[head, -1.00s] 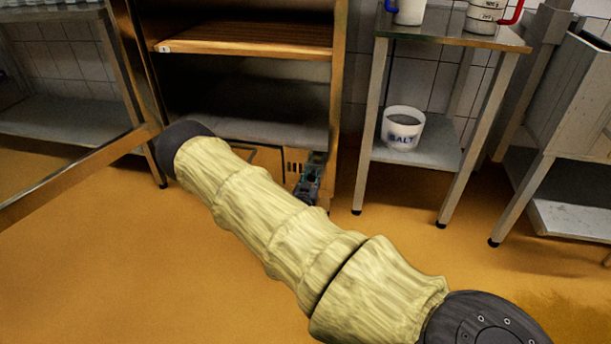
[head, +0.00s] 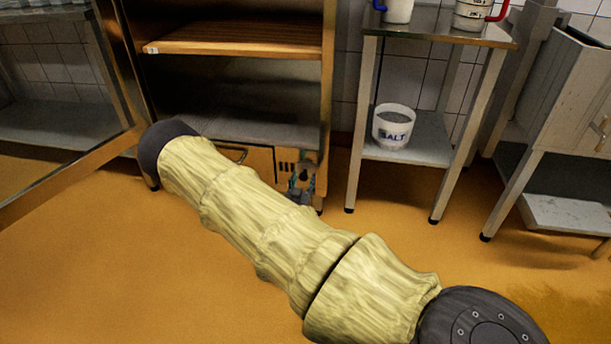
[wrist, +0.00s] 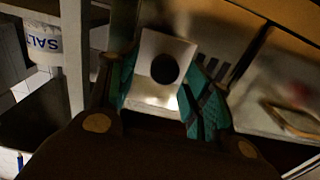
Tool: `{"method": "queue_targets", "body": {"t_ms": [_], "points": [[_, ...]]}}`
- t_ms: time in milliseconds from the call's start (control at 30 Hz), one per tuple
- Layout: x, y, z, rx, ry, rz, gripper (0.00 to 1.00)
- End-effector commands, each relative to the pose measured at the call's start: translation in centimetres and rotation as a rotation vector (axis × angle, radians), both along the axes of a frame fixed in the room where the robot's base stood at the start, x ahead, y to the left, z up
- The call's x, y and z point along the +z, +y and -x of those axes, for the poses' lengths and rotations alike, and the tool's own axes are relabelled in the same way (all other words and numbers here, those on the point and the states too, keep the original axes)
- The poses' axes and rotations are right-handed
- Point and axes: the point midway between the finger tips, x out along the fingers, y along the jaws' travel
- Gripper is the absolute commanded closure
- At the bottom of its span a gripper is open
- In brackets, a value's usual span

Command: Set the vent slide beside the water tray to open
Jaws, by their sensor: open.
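The vent slide shows in the wrist view as a pale square plate (wrist: 149,48) with a dark round knob (wrist: 164,69). Dark vent slots (wrist: 215,68) lie just right of it, partly behind a finger. In the head view the slots (head: 285,163) are low on the cabinet's front. The water tray front (head: 252,162), with its bar handle, is left of them, partly hidden by my arm. My gripper (head: 301,187) is at the slide. In the wrist view its teal fingers stand open on either side of the knob, with gaps visible; depth is unclear.
The cabinet's open door (head: 62,170) stands at left. A steel stand (head: 428,150) holding a salt bucket (head: 393,127) is right of the cabinet. A grey vat (head: 570,95) is at far right. The orange floor in front is clear.

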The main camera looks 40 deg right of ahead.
Motion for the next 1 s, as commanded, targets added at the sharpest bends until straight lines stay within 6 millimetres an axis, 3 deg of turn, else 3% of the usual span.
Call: {"method": "queue_targets", "body": {"t_ms": [433, 1000], "points": [[0.0, 5.9, 4.6, -0.003, 0.001, 0.001, 0.5], [0.0, 6.9, 5.4, -0.003, 0.001, 0.001, 0.5]]}}
